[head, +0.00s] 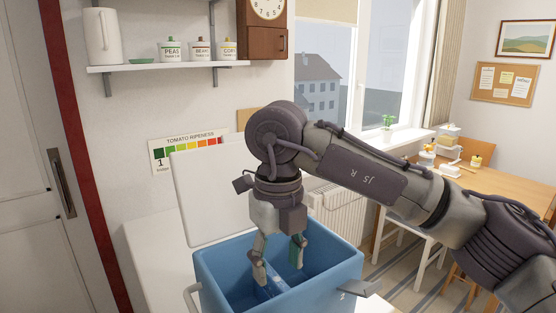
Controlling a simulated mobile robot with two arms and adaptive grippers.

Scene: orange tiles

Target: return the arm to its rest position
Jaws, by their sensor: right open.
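My right arm (370,177) comes in from the right and reaches across the middle of the head view. Its gripper (279,277) points down at the blue box (320,292), with the fingertips at the level of the opening or inside it. The fingers are apart and I see nothing held between them. The box has a raised white lid (215,195) behind it, and a blue divider shows inside. Part of the inside is hidden by the gripper. My left gripper is not in view.
The box stands by a white surface (150,250) against the wall. A shelf (165,67) with jars and a pitcher hangs above. A radiator (340,213) is behind my arm. A wooden table (505,182) with small items and a white chair stand at the right.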

